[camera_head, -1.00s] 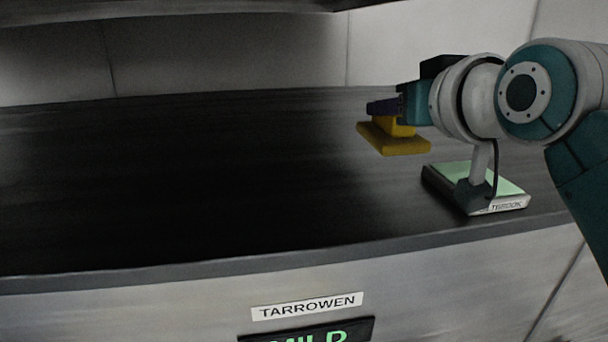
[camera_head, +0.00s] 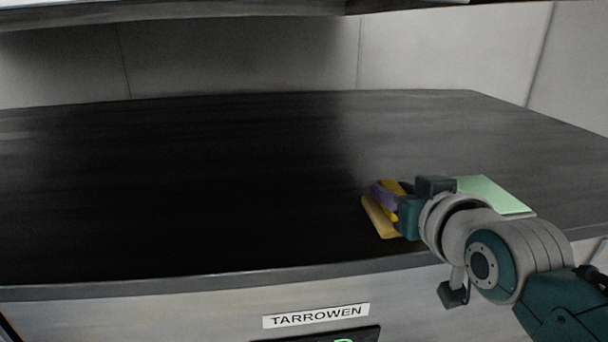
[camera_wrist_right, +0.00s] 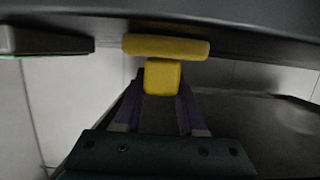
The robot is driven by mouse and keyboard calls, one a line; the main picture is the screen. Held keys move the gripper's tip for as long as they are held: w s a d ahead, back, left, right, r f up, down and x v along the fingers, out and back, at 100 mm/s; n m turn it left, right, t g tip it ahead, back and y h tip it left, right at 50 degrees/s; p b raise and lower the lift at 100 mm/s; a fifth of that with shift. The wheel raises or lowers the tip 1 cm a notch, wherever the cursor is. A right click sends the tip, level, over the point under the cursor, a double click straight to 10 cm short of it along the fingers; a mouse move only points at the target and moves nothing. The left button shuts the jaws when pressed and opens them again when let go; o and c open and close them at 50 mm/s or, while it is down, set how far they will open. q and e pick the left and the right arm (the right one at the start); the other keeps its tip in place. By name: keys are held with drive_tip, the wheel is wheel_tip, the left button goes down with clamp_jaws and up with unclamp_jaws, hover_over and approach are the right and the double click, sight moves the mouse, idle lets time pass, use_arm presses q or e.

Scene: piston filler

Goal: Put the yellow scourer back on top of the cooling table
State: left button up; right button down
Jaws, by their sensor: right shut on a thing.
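My right gripper (camera_head: 386,198) is shut on the yellow scourer (camera_head: 378,220) by its block-shaped grip. The scourer's flat pad points down toward the dark table top (camera_head: 220,190), near its front edge. In the right wrist view the scourer's pad (camera_wrist_right: 165,47) and grip (camera_wrist_right: 163,77) show between the fingers of the gripper (camera_wrist_right: 160,100). The pad is close to the dark surface; I cannot tell whether it touches. My left gripper is not in view.
A flat device with a pale green top (camera_head: 495,194) stands on the table just right of the scourer, partly hidden by my right arm. A label reading TARROWEN (camera_head: 316,316) is on the table front. The middle and left of the top are clear. A shelf (camera_head: 180,10) overhangs above.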

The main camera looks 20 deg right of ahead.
drive_tip(key=c, duration=1)
unclamp_jaws()
drive_tip(key=shift+f, duration=0.1)
drive_tip(key=o, duration=0.5)
drive_tip(key=shift+r, duration=0.2)
drive_tip(key=shift+s+a, duration=0.1)
drive_tip(key=shift+s, duration=0.25)
drive_tip(key=b+v, duration=0.4)
drive_tip(key=v, duration=0.7)
drive_tip(key=s+a+f+n+g+y, duration=0.2)
drive_tip(key=s+f+g, duration=0.3)
drive_tip(key=s, duration=0.3)
drive_tip(key=s+a+f+n+g+y, duration=0.1)
drive_tip(key=s+a+f+n+g, duration=0.1)
drive_tip(key=s+a+f+g, duration=0.3)
drive_tip(key=s+f, duration=0.2)
drive_tip(key=s, duration=0.1)
drive_tip(key=shift+n+g+y, duration=0.3)
drive_tip(key=shift+n+y, duration=0.1)
drive_tip(key=shift+s+a+f, duration=0.1)
drive_tip(key=shift+f, duration=0.05)
